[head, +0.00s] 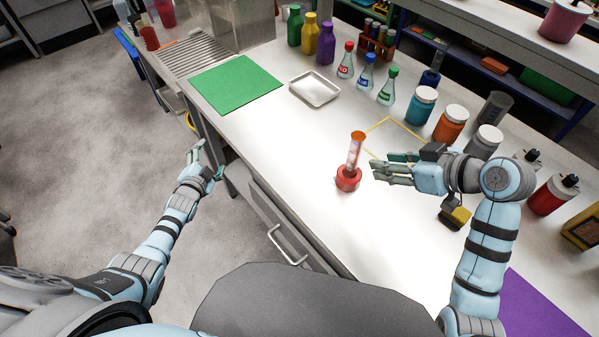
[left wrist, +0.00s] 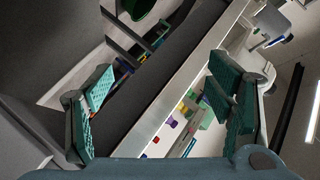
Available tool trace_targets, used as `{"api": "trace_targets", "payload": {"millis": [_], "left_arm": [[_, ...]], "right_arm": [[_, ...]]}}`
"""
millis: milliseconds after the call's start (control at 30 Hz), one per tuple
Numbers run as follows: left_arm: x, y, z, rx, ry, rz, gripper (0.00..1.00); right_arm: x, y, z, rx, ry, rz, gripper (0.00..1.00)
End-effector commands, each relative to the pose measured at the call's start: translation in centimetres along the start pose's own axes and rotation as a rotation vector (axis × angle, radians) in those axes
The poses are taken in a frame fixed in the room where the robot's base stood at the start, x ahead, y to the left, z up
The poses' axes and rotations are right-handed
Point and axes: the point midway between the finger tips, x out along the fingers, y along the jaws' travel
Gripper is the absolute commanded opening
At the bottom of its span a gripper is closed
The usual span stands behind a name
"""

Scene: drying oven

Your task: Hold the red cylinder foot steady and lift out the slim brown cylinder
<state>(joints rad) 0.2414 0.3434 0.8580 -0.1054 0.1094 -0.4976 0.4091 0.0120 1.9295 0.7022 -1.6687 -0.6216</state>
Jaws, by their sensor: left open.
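A slim cylinder (head: 355,151) with a brown-orange top stands upright, slightly tilted in the picture, in a red cylinder foot (head: 347,181) on the white bench. My right gripper (head: 384,165) is just right of the cylinder, with its fingers pointing at it. Its fingers look apart and nothing shows between them; a small gap separates them from the cylinder. My left gripper (head: 204,157) is open and empty, off the bench's front edge and well left of the cylinder. Its spread fingers also show in the left wrist view (left wrist: 160,82).
A yellow outlined square (head: 395,120) lies behind the cylinder. Jars, including an orange one (head: 450,125), and flasks (head: 387,92) line the back. The bench left of the red foot is clear.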

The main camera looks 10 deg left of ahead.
Motion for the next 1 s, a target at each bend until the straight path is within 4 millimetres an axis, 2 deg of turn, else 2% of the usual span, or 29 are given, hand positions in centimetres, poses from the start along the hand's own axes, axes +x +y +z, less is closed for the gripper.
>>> {"api": "trace_targets", "payload": {"millis": [33, 100, 167, 200, 267, 300, 333, 400, 467, 500, 600, 700, 867, 1000], "left_arm": [[1.0, -3.6, -2.2, 0.049, 0.051, -0.062, 0.74], [2.0, -8.7, -5.6, 0.137, 0.129, -0.158, 0.74], [2.0, -12.5, -9.3, 0.249, 0.213, -0.246, 0.74], [1.1, -13.2, -12.6, 0.388, 0.300, -0.301, 0.74], [-1.0, -11.7, -17.5, 0.625, 0.446, -0.364, 0.74], [-2.6, -10.4, -20.4, 0.780, 0.540, -0.407, 0.74], [-4.0, -9.3, -22.5, 0.896, 0.612, -0.440, 0.74], [-7.3, -5.8, -26.4, 1.172, 0.777, -0.513, 0.74], [-10.1, -2.4, -28.7, 1.414, 0.913, -0.568, 0.74], [-11.9, 0.1, -29.6, 1.573, 1.000, -0.598, 0.74], [-15.1, 5.3, -29.7, 1.935, 1.178, -0.637, 0.74], [-16.6, 8.2, -28.5, 2.174, 1.279, -0.631, 0.74], [-16.8, 9.9, -27.8, 2.310, 1.329, -0.609, 0.74], [-15.7, 11.7, -29.2, 2.308, 1.331, -0.609, 0.74]], "right_arm": [[0.0, 0.0, 0.0, 0.000, 0.000, 0.000, 0.33], [0.0, 0.0, 0.0, 0.000, 0.000, 0.000, 0.33], [0.0, 0.0, 0.0, 0.000, 0.000, 0.000, 0.33], [0.0, 0.0, 0.0, 0.000, 0.000, 0.000, 0.33], [0.0, 0.0, 0.0, 0.000, 0.000, 0.000, 0.33], [0.0, 0.0, 0.0, 0.000, 0.000, 0.000, 0.33], [0.0, 0.0, 0.0, 0.000, 0.000, 0.000, 0.33], [0.0, 0.0, 0.0, 0.000, 0.000, 0.000, 0.33], [0.0, 0.0, 0.0, 0.000, 0.000, 0.000, 0.33], [0.0, 0.0, 0.0, 0.000, 0.000, 0.000, 0.33], [0.0, 0.0, 0.0, 0.000, 0.000, 0.000, 0.33], [0.0, 0.0, 0.0, 0.000, 0.000, 0.000, 0.33], [0.0, 0.0, 0.0, 0.000, 0.000, 0.000, 0.33], [0.0, 0.0, 0.0, 0.000, 0.000, 0.000, 0.33]]}}
